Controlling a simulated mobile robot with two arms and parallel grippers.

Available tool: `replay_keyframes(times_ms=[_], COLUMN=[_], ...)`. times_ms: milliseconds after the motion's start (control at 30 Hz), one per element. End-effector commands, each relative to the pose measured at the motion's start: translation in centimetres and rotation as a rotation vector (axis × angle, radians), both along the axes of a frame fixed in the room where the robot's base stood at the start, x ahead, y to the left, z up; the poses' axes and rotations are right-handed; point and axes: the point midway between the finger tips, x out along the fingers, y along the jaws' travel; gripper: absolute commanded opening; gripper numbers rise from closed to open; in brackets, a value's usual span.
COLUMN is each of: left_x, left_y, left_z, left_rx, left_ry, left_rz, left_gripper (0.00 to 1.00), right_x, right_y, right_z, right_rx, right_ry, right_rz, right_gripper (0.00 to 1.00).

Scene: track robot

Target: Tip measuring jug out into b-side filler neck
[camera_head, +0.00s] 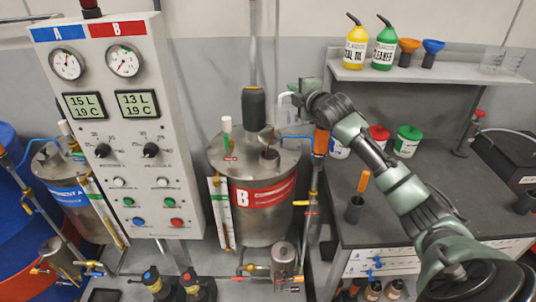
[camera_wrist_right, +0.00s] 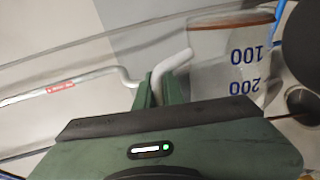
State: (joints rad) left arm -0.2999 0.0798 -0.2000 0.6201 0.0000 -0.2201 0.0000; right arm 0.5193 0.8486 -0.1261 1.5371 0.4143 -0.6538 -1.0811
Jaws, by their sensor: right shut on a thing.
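My right gripper (camera_head: 298,93) is shut on the pale handle of the clear measuring jug (camera_head: 285,99), high above the right side of tank B. In the right wrist view the jug (camera_wrist_right: 230,60) shows blue 100 and 200 marks upside down and a brownish band at its far end. The jug is faint in the head view, so its exact tilt is hard to tell. The B-side filler neck (camera_head: 270,155) is a short dark-mouthed stub on the lid of tank B (camera_head: 262,195), below and left of the gripper. My left gripper is out of view.
A dark-capped column (camera_head: 253,108) rises from the tank lid beside the jug. The gauge panel (camera_head: 120,130) stands left. The workbench (camera_head: 440,190) on the right holds tubs and a cup with an orange-handled tool; bottles and funnels stand on the shelf (camera_head: 430,72).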

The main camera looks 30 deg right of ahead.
Motion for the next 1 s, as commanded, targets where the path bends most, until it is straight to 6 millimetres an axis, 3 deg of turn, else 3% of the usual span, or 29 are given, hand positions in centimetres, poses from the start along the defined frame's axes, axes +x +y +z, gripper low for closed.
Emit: replay_keyframes(times_ms=[1000], left_x=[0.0], left_y=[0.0], left_z=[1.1], left_rx=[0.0], left_ry=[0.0], left_rz=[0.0], left_gripper=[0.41], right_x=[-0.1], right_y=[-0.4], right_z=[0.4], right_rx=[-0.088], right_ry=[0.021], right_rz=[-0.004], right_gripper=[0.0])
